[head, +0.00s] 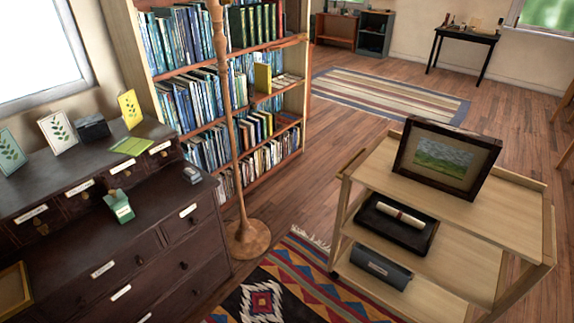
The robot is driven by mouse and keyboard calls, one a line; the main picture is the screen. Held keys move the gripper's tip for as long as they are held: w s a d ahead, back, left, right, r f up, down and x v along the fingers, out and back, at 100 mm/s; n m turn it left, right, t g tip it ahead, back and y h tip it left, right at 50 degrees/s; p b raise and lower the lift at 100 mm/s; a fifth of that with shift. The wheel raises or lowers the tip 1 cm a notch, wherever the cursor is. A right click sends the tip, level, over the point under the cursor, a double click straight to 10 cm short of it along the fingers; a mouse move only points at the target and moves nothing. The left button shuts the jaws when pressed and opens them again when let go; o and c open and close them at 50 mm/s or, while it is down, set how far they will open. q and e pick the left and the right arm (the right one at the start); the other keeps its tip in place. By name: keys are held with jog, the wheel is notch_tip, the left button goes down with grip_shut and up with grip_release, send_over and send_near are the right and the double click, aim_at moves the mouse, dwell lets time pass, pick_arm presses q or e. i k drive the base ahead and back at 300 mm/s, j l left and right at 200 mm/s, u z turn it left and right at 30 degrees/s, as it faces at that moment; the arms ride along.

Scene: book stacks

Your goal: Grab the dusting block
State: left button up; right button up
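A small grey block (192,175) with a lighter part lies on the right end of the dark wooden dresser (150,205); it may be the dusting block, but it is too small to be sure. A small green item with a pale top (119,206) stands on the same dresser, nearer its middle; I cannot tell exactly what it is. Neither of my grippers shows in the head view.
Leaf-pattern cards (58,133) stand along the dresser's raised back. A wooden pole stand (247,238) rises between dresser and bookcase (290,105). A wooden cart (470,210) with a framed picture (443,160) stands right. A patterned rug (300,285) lies between.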

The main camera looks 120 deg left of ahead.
aim_at(193, 176)
jog(key=l+u, duration=0.1)
jog(key=u, duration=4.5)
